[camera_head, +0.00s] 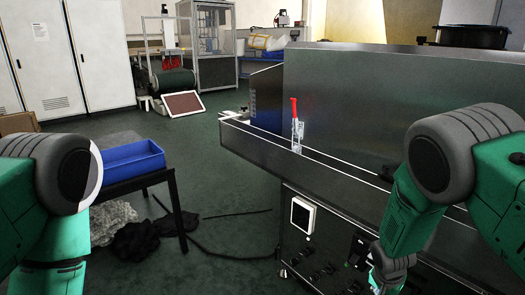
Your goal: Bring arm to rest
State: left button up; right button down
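My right arm comes in from the right, with its elbow in front of the metal tunnel dryer (350,95). Part of my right gripper (386,282) shows at the bottom edge, low in front of the dryer's control side. Its fingertips are cut off or too dark to read. My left arm comes in from the left and bends down past the bottom edge. My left gripper is outside the picture. A clear item with a red top (295,122) stands upright on the dryer's front ledge, apart from both arms.
A blue bin (132,160) sits on a dark table (150,182) beside my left arm. Grey and black heaps (140,240) lie on the floor under it. A white-framed panel (302,215) and knobs are on the dryer's front. Green floor between table and dryer is mostly clear, with dark cables.

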jog(key=s+a+f+n+g+y+p, duration=0.1)
jog(key=s+n+p, duration=0.15)
jog(key=s, duration=0.65)
jog(key=s+f+n+p, duration=0.1)
jog(key=s+n, duration=0.2)
jog(key=s, duration=0.7)
jog(key=s+a+r+n+p, duration=0.1)
jog(key=s+r+n, duration=0.1)
jog(key=s, duration=0.5)
jog(key=s+a+r+n+y+p, duration=0.1)
jog(key=s+a+r+n, duration=0.1)
jog(key=s, duration=0.5)
jog(key=shift+s+a+r+n, duration=0.25)
jog(key=shift+r+n, duration=0.2)
jog(key=shift+r, duration=0.45)
jog(key=shift+d, duration=0.2)
jog(key=shift+w+a, duration=0.15)
